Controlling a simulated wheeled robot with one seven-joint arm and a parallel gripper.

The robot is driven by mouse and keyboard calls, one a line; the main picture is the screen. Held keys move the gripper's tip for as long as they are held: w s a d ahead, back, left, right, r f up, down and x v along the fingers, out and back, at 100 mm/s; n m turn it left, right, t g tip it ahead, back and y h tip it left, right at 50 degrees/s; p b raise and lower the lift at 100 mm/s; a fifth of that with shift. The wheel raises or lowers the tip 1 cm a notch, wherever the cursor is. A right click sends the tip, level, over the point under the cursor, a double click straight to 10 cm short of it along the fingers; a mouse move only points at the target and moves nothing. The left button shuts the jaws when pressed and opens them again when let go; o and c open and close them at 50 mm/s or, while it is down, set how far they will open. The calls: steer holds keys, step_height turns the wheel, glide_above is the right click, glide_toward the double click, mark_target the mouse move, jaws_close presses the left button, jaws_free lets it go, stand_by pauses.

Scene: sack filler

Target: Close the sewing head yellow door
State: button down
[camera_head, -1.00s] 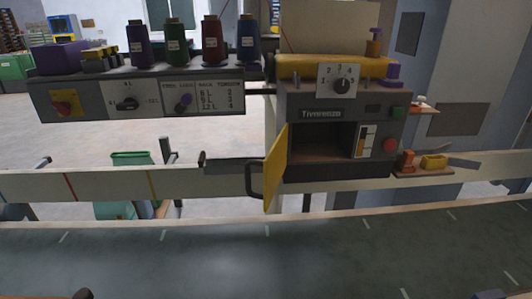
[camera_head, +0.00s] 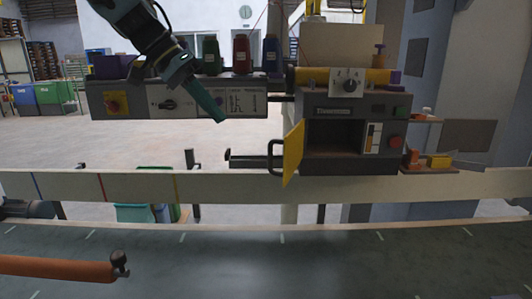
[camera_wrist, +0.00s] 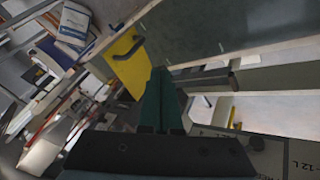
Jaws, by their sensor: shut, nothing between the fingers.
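The sewing head (camera_head: 350,105) is a grey box with a yellow top, a dial and a dark open compartment. Its yellow door (camera_head: 293,153) stands open at the left edge of the compartment, swung out toward me. A dark handle (camera_head: 275,156) is on the door's left side. In the wrist view the yellow door (camera_wrist: 131,65) shows beyond the fingers, with its dark handle at the upper end. My gripper (camera_head: 221,120) is shut and empty, pointing down to the right, left of the door and apart from it. Its green fingers (camera_wrist: 160,100) lie together in the wrist view.
A grey control panel (camera_head: 135,104) with knobs and several thread spools on top is behind my gripper. A pale rail (camera_head: 120,186) runs below the sewing head, with the dark conveyor (camera_head: 330,262) in front. An orange bar (camera_head: 60,268) is at lower left. Small shelves (camera_head: 432,168) stick out at right.

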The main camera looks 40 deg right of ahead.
mark_target(286, 148)
steer(key=s+d+f+p, duration=0.3)
steer(key=s+d+f, duration=0.2)
steer(key=s+f, duration=0.1)
steer(key=shift+x, duration=0.85)
steer(key=shift+a, duration=0.15)
